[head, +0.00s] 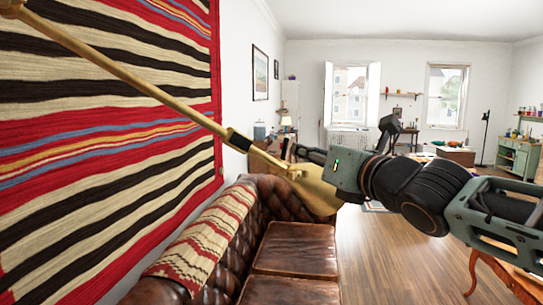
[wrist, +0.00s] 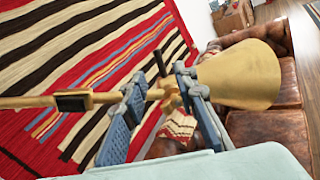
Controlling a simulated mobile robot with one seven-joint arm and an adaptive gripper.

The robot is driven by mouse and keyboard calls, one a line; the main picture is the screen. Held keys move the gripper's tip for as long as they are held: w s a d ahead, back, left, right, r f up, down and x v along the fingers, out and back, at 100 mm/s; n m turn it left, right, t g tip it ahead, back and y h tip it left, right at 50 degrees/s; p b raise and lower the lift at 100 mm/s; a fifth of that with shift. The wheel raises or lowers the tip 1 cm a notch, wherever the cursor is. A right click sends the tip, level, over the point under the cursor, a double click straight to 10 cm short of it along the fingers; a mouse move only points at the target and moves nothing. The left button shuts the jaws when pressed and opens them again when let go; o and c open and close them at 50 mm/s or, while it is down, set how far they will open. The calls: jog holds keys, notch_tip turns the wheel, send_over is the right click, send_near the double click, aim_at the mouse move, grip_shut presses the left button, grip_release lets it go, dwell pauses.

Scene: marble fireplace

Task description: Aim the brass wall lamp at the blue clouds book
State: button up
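The brass wall lamp (head: 140,80) has a long arm that runs from the upper left to the middle of the head view. It ends in a cone shade (head: 316,192) beside my gripper (head: 300,168). In the wrist view the brass shade (wrist: 240,76) lies just right of my fingers, its wide end to the right. My gripper's two blue-grey fingers (wrist: 158,84) stand apart, one on each side of the lamp's brass joint (wrist: 168,94). I see no clear grip on it. The blue clouds book cannot be made out in either view.
A striped rug (head: 110,150) hangs on the left wall. A brown leather sofa (head: 290,250) with a striped throw (head: 195,250) stands below the lamp. Wooden floor (head: 385,265) is open to the right of it. A green cabinet (head: 517,158) stands at the far right.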

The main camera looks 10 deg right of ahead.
aim_at(287, 145)
jog(key=shift+p+x, duration=0.3)
jog(key=shift+x, duration=5.15)
jog(key=shift+a+r, duration=0.1)
jog(key=shift+r, duration=0.05)
jog(key=shift+c, duration=0.7)
grip_shut()
